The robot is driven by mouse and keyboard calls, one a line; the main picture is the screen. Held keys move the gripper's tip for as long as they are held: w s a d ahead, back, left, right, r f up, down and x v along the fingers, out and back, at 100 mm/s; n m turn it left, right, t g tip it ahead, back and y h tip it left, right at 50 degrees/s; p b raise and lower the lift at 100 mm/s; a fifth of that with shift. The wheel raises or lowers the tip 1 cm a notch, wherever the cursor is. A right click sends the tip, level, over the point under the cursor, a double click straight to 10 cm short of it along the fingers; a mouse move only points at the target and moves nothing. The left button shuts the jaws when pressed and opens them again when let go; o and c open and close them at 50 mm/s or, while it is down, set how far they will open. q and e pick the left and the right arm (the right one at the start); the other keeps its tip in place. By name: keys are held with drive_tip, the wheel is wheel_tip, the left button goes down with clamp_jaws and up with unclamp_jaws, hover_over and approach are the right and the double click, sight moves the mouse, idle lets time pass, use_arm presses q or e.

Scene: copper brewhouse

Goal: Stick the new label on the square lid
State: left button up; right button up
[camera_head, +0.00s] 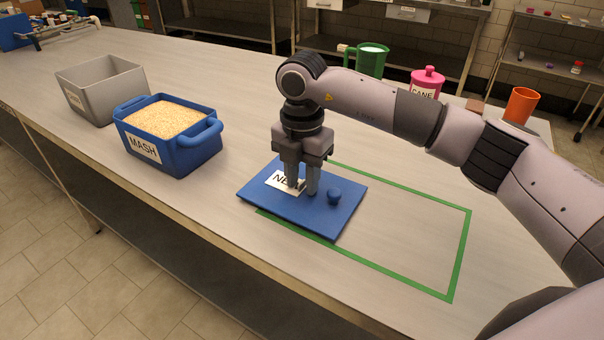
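The square lid (315,215) is a flat blue plate with a round knob (334,196) near its right side. It lies on the bench, over the left part of a green outline. The white label (282,180), with "NE" readable, lies on the lid's upper left part or just above it. Its right end is hidden behind a finger. My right gripper (302,191) points straight down over the lid at the label's right end. Its fingers stand a little apart, with a narrow gap between them. Whether the fingertips touch the lid is unclear. My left gripper is out of view.
A blue tub of grain marked "MASH" (185,159) and a grey bin (91,97) stand to the left. A green mug (371,61), a pink lidded jar (426,82) and an orange cup (521,104) stand behind my arm. The green outline's (467,240) right part is bare.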

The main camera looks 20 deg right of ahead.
drive_tip(key=shift+r, duration=0.1)
wheel_tip(320, 180, up, 6)
drive_tip(key=shift+r, duration=0.2)
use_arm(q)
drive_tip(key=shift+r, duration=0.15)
use_arm(e)
drive_tip(key=shift+r, duration=0.35)
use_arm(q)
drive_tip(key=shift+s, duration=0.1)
